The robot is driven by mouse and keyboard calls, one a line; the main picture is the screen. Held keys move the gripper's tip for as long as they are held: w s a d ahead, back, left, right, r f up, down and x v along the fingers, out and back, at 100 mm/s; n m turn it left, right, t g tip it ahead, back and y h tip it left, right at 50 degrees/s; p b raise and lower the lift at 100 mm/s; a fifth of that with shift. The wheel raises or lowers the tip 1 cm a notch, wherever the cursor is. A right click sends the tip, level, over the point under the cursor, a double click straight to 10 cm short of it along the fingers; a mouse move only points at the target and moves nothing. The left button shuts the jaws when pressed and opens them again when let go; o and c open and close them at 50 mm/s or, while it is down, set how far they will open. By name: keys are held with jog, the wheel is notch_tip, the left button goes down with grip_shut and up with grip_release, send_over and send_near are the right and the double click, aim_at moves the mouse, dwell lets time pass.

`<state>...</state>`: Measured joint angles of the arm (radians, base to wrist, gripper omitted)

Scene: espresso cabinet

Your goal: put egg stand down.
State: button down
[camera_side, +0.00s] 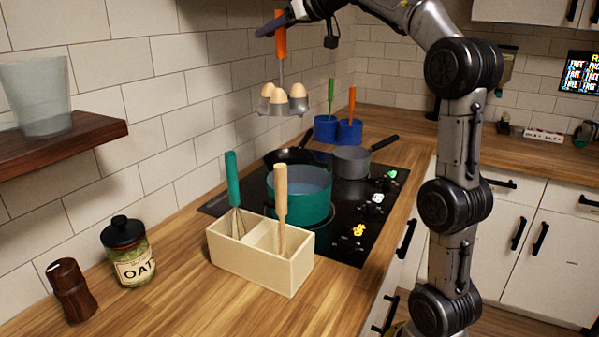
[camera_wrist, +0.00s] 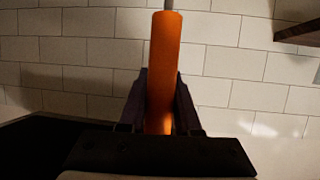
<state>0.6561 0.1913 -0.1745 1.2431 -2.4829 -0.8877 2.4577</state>
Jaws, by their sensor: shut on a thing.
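The egg stand (camera_side: 283,108) is a grey tray with several eggs and a thin upright rod topped by an orange handle (camera_side: 280,35). It hangs upright in the air in front of the tiled wall, above the far side of the stove. My gripper (camera_side: 275,27) is shut on the orange handle. In the wrist view the handle (camera_wrist: 164,60) stands between the fingers of my gripper (camera_wrist: 158,105), and the eggs are out of sight.
A teal pot (camera_side: 302,194), a grey saucepan (camera_side: 351,162) and a dark pan (camera_side: 288,156) stand on the black stove (camera_side: 345,240). A wooden box (camera_side: 262,262) holds tools in front. Blue containers (camera_side: 325,129) stand behind. A wooden shelf (camera_side: 60,146) juts out left.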

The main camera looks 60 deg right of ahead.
jog(key=s+d+h, duration=0.1)
jog(key=s+d, duration=0.1)
jog(key=d, duration=0.5)
notch_tip(320, 180, down, 30)
jog(key=shift+w+a+r+m, duration=0.2)
jog(key=shift+w+a+m, duration=0.1)
jog(key=shift+m, duration=0.1)
dwell(0.6)
jog(key=shift+f, duration=0.1)
jog(key=c, duration=0.6)
grip_release()
jog(key=shift+f, duration=0.15)
